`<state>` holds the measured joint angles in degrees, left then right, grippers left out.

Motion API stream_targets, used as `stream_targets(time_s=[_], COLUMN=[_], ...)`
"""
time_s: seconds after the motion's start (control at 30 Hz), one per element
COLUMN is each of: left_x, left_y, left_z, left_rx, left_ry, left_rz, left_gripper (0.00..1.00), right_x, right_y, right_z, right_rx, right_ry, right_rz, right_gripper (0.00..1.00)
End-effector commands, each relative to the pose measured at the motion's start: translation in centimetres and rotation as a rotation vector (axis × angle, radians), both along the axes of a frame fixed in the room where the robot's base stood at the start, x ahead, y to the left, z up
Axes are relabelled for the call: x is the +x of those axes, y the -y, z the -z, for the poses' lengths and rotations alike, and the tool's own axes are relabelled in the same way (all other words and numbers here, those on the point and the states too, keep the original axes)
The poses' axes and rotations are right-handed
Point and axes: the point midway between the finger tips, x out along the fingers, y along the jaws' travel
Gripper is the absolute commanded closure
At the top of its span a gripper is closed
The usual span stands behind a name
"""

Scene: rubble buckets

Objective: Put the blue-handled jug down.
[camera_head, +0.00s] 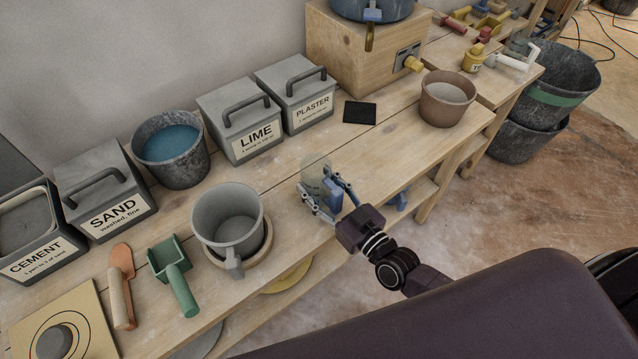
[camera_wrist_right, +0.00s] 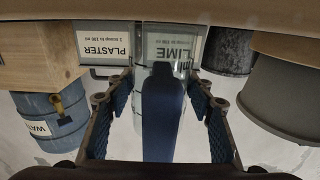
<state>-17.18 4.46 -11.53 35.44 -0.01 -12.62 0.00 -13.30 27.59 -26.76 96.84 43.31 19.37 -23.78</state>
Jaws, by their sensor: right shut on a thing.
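The jug (camera_head: 315,178) has a clear, see-through body and a solid blue handle (camera_head: 333,199). It is near the front edge of the workbench, right of the large grey pot. My right gripper (camera_head: 327,196) is shut on the handle, with a finger on each side. In the right wrist view, which is upside down, the blue handle (camera_wrist_right: 162,120) stands between the fingers and hides much of the clear body. I cannot tell whether the jug's base touches the bench. My left gripper is not in view.
The grey pot (camera_head: 225,218) stands on a round wooden base to the left. Lime (camera_head: 238,118) and plaster (camera_head: 291,92) boxes line the back. A black slab (camera_head: 360,112) and a brown pot (camera_head: 447,98) are to the right. Bare bench (camera_head: 385,150) lies right of the jug.

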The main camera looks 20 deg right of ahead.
Motion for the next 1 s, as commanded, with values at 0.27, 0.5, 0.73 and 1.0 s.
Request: stream_targets(time_s=[0.27,0.5,0.73,1.0], left_x=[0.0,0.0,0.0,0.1], left_y=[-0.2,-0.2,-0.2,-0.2], left_z=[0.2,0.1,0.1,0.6], left_rx=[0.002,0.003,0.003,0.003], left_ry=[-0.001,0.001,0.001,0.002], left_rz=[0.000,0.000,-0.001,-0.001], left_gripper=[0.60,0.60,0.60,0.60], right_x=[0.0,0.0,-1.9,-7.3], right_y=[0.0,0.0,0.7,2.7], right_z=[0.3,0.2,0.1,0.2], right_rx=[0.000,0.000,-0.001,-0.001], right_ry=[-0.001,0.000,-0.003,-0.005], right_rz=[0.000,0.000,0.000,0.000], right_gripper=[0.34,0.34,0.34,0.34])
